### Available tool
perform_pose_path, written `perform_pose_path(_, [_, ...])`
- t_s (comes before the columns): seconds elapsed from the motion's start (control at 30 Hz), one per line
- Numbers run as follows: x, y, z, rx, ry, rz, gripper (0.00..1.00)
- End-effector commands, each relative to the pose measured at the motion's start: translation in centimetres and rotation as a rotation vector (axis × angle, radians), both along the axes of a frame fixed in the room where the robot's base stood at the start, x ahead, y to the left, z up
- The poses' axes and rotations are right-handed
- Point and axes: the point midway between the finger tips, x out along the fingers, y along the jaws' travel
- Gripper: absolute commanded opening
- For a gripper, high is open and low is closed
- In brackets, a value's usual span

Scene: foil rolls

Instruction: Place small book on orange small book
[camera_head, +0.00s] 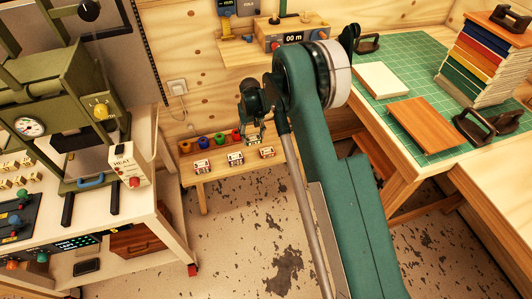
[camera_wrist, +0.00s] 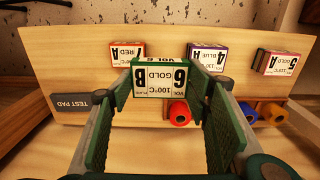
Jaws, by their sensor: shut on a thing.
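My gripper (camera_wrist: 160,95) is shut on a small green-edged book (camera_wrist: 160,82) labelled GOLD 6 B. It holds the book above the low wooden bench (camera_head: 190,182). In the wrist view the labels read upside down. Behind the held book lie three other small books: an orange-edged one (camera_wrist: 127,54) labelled RED A, a purple-edged one (camera_wrist: 206,58) labelled BLUE A and a pinkish one (camera_wrist: 280,63). In the head view my gripper (camera_head: 254,136) is over the right part of the bench, near the rightmost small book (camera_head: 267,152). The held book is small there.
Coloured foil rolls (camera_wrist: 180,113) stand in a rack along the bench, beside a dark test pad (camera_wrist: 82,103). A green press (camera_head: 50,90) stands on the left table. On the right, a green mat (camera_head: 390,55) carries a stack of large books (camera_head: 485,60) and a brown book (camera_head: 424,124).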

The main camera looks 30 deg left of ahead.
Motion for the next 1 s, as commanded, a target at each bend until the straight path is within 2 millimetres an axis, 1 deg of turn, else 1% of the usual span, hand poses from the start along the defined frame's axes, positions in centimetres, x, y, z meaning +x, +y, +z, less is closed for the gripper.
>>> perform_pose_path(0.03, [0.9, -0.9, -0.3, 0.0, 0.0, -0.003, 0.36])
perform_pose_path(0.1, [1.8, -1.9, -0.5, 0.0, 0.0, -0.002, 0.36])
perform_pose_path(0.2, [2.6, -2.7, -0.6, 0.0, 0.0, -0.001, 0.36])
perform_pose_path(0.3, [3.0, -3.2, -0.6, 0.0, 0.0, 0.0, 0.36])
perform_pose_path(0.6, [3.0, -3.3, -0.6, 0.0, 0.0, 0.0, 0.36])
perform_pose_path(0.73, [3.0, -3.3, -1.0, 0.0, 0.0, 0.0, 0.36])
perform_pose_path(0.87, [3.1, -3.2, -2.3, 0.0, 0.0, 0.0, 0.36])
perform_pose_path(1.0, [3.0, -3.2, -4.3, 0.0, 0.0, 0.0, 0.36])
